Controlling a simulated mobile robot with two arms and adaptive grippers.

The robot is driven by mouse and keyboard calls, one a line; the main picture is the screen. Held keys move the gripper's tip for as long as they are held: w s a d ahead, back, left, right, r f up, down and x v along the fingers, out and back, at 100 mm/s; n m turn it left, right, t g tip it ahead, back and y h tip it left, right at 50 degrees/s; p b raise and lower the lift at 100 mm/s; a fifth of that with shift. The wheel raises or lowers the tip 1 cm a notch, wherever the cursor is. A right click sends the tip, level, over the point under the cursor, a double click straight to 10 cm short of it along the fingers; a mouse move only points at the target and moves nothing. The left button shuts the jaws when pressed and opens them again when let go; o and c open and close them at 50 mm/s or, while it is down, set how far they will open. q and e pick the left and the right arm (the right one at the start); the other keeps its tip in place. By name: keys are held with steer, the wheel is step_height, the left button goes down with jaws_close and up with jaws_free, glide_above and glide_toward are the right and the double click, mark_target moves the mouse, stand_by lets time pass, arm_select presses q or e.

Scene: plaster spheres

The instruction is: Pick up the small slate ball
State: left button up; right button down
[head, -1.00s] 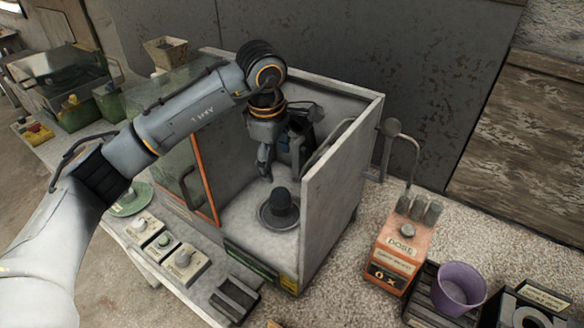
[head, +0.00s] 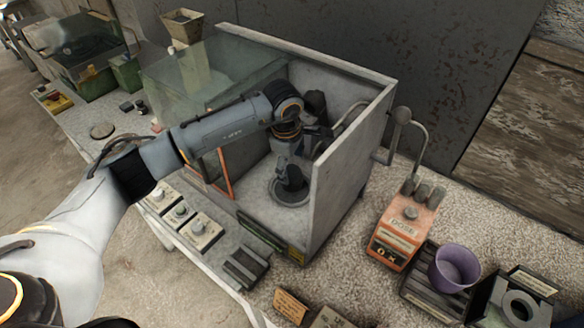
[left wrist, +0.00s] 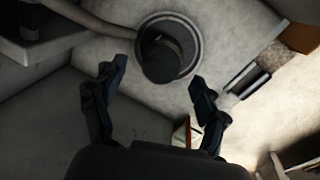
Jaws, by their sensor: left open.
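The small slate ball (left wrist: 162,60) looks dark and rounded and sits on a round dark dish (left wrist: 196,42) on the chamber floor, in the upper middle of the left wrist view. In the head view the dish (head: 277,199) shows low in the open-fronted box, and the ball (head: 295,178) is mostly covered by my gripper. My left gripper (head: 288,168) reaches into the box from above and is close to the ball. In the left wrist view my gripper (left wrist: 158,73) has its fingers spread, with nothing held between them. My right gripper is not seen.
The pale box (head: 340,185) has a near right wall and a glass panel (head: 205,75) around the arm. A bent pipe (left wrist: 95,18) runs beside the dish. Outside stand an orange dose box (head: 395,240), a purple cup (head: 457,266) and small knob blocks (head: 200,232).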

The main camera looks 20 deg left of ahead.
arm_select(q)
step_height(320, 180, down, 2)
steer(key=shift+p, duration=0.4)
steer(key=shift+w+f, duration=0.2)
steer(key=shift+f, duration=0.25)
steer(key=shift+r, duration=0.1)
steer(key=c, duration=1.4)
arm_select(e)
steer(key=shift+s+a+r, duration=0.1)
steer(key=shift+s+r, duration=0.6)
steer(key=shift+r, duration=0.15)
